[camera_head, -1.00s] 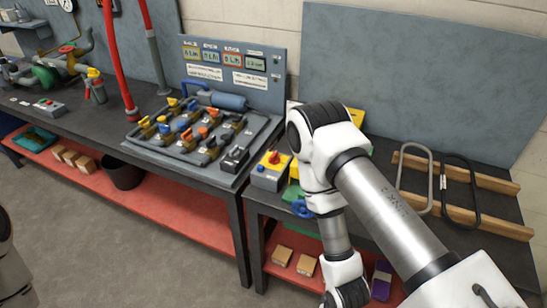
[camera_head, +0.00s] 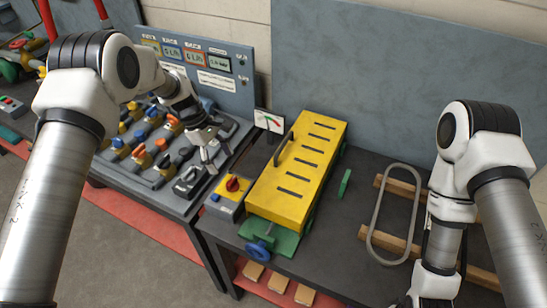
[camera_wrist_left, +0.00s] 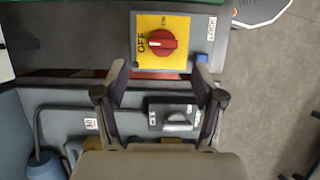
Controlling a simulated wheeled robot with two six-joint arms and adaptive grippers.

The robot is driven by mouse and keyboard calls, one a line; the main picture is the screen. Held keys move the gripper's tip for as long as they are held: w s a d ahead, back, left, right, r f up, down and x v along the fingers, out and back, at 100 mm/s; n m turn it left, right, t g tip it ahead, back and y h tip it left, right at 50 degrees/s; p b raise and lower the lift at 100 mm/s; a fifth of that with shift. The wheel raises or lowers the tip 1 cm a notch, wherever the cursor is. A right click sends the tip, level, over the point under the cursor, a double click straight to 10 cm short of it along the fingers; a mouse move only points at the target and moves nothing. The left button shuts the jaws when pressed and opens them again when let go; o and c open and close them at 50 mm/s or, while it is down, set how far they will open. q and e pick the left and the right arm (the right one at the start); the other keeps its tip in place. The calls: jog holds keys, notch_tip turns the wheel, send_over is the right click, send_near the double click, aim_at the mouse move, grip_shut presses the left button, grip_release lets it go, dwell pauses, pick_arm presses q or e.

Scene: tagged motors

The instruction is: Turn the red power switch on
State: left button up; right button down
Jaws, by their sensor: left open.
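The red power switch (camera_head: 232,184) is a red rotary knob on a yellow-faced grey box (camera_head: 223,205), which stands at the front left of the right-hand bench. In the left wrist view the knob (camera_wrist_left: 162,41) has its white mark toward the "OFF" label at its left. My left gripper (camera_head: 208,152) is open and empty, just behind and left of the switch box. In the left wrist view its two fingers (camera_wrist_left: 160,76) stand apart below the knob, not touching it. My right arm stands at the right; its gripper is out of frame.
A long yellow box with a black handle (camera_head: 296,170) is right of the switch, with a small gauge (camera_head: 269,120) behind. The left bench holds a panel of coloured valves and levers (camera_head: 150,140). A grey metal loop (camera_head: 398,215) lies on wooden strips at right.

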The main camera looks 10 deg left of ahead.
aim_at(232, 179)
pick_arm(q)
jog(key=p+x, duration=0.1)
jog(key=x, duration=0.1)
jog(key=s+p+x, duration=0.1)
jog(key=x, duration=0.1)
jog(key=shift+f, duration=0.1)
jog(key=x, duration=0.2)
jog(key=shift+w+d+f+p, duration=0.15)
jog(key=shift+w+f+p, duration=0.1)
jog(key=shift+f+p, duration=0.1)
jog(key=shift+w+d+f, duration=0.1)
jog(key=shift+d+f, duration=0.05)
jog(key=shift+f, duration=0.1)
jog(key=shift+r, duration=0.1)
jog(key=c, duration=0.5)
jog(key=shift+a, duration=0.2)
jog(key=c, duration=0.5)
jog(key=shift+c, duration=0.7)
